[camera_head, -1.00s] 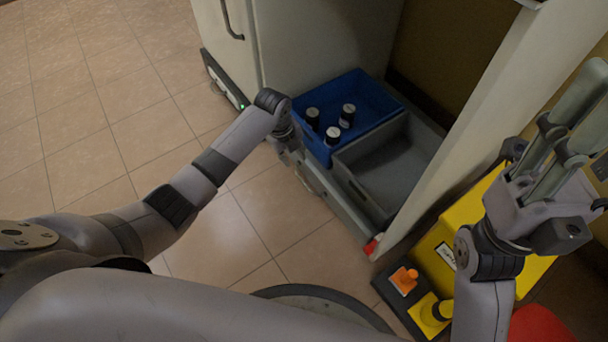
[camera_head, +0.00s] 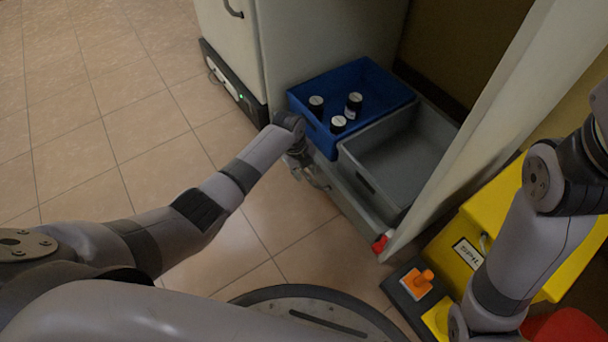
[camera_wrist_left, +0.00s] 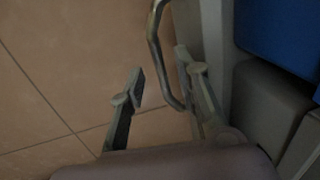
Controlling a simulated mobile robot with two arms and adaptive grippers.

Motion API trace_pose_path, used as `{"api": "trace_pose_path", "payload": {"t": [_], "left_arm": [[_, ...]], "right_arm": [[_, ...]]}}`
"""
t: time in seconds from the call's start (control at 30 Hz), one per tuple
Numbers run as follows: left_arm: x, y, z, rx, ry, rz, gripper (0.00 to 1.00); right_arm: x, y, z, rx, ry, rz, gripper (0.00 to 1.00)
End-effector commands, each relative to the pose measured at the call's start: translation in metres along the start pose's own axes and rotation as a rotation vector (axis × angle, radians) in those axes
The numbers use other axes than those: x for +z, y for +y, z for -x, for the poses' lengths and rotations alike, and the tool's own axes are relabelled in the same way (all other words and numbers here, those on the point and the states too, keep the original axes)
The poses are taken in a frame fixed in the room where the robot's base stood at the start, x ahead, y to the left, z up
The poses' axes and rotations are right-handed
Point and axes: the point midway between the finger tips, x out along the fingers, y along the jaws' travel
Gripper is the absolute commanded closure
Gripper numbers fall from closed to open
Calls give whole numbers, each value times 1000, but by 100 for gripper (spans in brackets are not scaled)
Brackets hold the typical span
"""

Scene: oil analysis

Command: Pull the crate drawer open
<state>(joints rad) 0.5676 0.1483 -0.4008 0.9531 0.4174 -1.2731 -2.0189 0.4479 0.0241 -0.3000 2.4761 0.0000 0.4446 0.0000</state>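The crate drawer (camera_head: 352,207) is a low grey drawer at the bottom of the cabinet. It carries a blue crate (camera_head: 368,79) and an empty grey crate (camera_head: 425,140). Its front looks roughly level with the cabinet side panel. My left gripper (camera_head: 318,178) is at the drawer front, pointing down. In the left wrist view its two fingers (camera_wrist_left: 165,92) are apart, with the curved metal drawer handle (camera_wrist_left: 156,40) reaching down between them. Whether a finger touches the handle I cannot tell. My right arm is at the right edge; its fingers are out of view.
A white cabinet door (camera_head: 228,50) is on the left and a pale panel (camera_head: 478,125) on the right. A yellow box (camera_head: 468,250) with an orange knob (camera_head: 424,277) is right. Tiled floor at left is clear.

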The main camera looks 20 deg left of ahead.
Motion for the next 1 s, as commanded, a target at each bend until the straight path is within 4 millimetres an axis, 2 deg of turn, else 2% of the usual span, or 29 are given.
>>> {"api": "trace_pose_path", "payload": {"t": [0.1,0.4,0.83,1.0], "left_arm": [[0,0,-6,0,0,0,70],[0,0,-6,0,0,0,70],[0,0,-6,1,0,1,99],[0,0,-6,1,0,1,100]], "right_arm": [[-3,-1,-1,-4,11,1,60],[-4,-1,-3,-5,14,2,60],[-4,-1,-3,-6,15,2,60],[-4,-1,-3,-6,15,1,60]]}}
